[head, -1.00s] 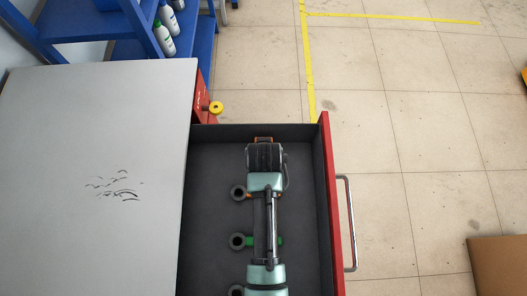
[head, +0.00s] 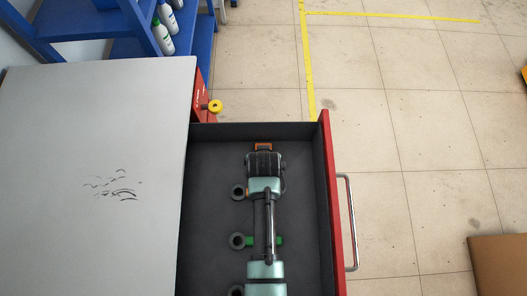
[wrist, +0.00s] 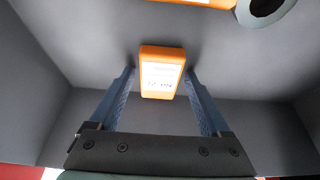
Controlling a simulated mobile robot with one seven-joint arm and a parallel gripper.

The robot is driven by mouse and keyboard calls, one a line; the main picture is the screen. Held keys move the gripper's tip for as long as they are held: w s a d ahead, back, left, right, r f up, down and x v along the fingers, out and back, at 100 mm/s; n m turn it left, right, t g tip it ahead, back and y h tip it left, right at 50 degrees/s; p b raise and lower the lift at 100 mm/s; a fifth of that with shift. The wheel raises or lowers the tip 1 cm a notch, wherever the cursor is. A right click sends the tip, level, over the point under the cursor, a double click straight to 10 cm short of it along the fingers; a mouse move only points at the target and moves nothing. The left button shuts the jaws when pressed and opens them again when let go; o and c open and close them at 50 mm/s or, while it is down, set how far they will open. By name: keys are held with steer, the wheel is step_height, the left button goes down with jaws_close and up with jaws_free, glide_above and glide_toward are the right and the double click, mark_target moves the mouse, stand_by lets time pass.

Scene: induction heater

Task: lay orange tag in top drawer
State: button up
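The orange tag (wrist: 162,72), a small block with a white printed label, is between my gripper's fingertips in the wrist view. It also shows in the head view (head: 263,146) near the far wall of the open drawer (head: 217,163). My gripper (wrist: 162,70) is down inside the drawer. Its two blue fingers stand close along the tag's sides; I cannot tell whether they touch it. Whether the tag rests on the drawer floor is also unclear. The drawer has a red front (head: 332,200) and a metal handle (head: 350,222).
Several dark ring-ended items (head: 238,241), one with green and one with orange, lie in the drawer beneath and left of my arm. The grey cabinet top (head: 90,130) is left. A yellow knob (head: 215,106) stands behind the drawer. A cardboard box (head: 497,262) is at lower right.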

steer(key=shift+o, duration=0.4)
steer(key=shift+r, duration=0.1)
steer(key=shift+r, duration=0.2)
steer(key=p+v, duration=0.1)
steer(key=v, duration=1.1)
steer(key=w+a+r+t, duration=0.1)
steer(key=w+r+t, duration=0.35)
steer(key=r, duration=0.75)
steer(key=w+r+t, duration=0.3)
steer(key=w+r, duration=0.3)
steer(key=r, duration=0.5)
steer(key=w+a+r+t, duration=0.1)
steer(key=w+r+t, duration=0.4)
steer(key=r, duration=0.7)
steer(key=s+r+t, duration=0.3)
steer(key=s+r, duration=0.1)
steer(key=r, duration=0.7)
steer(key=s+d+r+t, duration=0.1)
steer(key=s+r+t, duration=0.3)
steer(key=r, duration=0.7)
steer(key=s+r+t, duration=0.3)
steer(key=s+r, duration=0.2)
steer(key=r, duration=0.6)
steer(key=shift+d+r, duration=0.2)
steer(key=shift+d, duration=0.15)
